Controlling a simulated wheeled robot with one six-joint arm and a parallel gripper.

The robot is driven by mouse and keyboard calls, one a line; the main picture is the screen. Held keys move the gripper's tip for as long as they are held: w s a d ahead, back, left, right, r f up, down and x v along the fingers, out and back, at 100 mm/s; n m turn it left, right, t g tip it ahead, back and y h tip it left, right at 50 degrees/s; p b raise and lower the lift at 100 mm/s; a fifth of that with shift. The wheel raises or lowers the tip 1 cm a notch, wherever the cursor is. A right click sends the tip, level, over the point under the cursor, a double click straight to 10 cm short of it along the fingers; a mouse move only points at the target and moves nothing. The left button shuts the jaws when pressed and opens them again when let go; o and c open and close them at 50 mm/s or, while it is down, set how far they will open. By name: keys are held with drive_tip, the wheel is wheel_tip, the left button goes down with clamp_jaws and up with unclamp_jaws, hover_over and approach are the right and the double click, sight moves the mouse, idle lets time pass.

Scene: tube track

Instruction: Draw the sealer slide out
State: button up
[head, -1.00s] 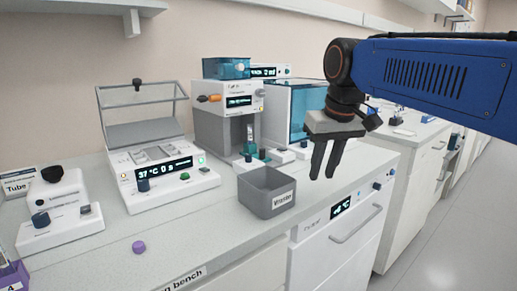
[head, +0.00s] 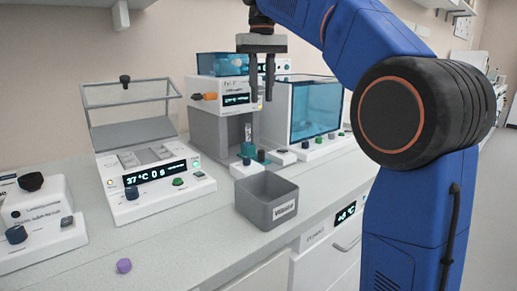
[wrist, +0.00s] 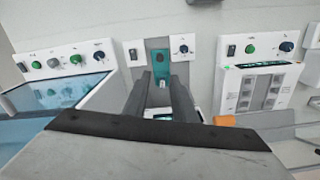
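The sealer appears to be the grey and white machine (head: 209,122) with an orange knob and a lit display, mid-bench. A teal slide (head: 248,149) with a clear tube sits at its front base. The slide also shows in the wrist view (wrist: 160,57), just beyond the fingertips. My gripper (head: 262,97) hangs in front of the sealer's upper right side, above the slide, fingers pointing down. In the wrist view (wrist: 160,80) its two fingers stand apart with nothing held between them. I cannot tell the exact height gap to the slide.
A grey waste bin (head: 266,201) stands close in front of the sealer. A blue-windowed unit (head: 312,108) stands right, a lidded heater (head: 150,180) left. A white device (head: 38,215) and a purple cap (head: 124,265) are at the left front. Bare bench lies around the cap.

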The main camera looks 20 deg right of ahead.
sight(262, 151)
wheel_tip(262, 151, down, 17)
drive_tip(key=shift+f, duration=0.1)
idle(0.5)
clamp_jaws()
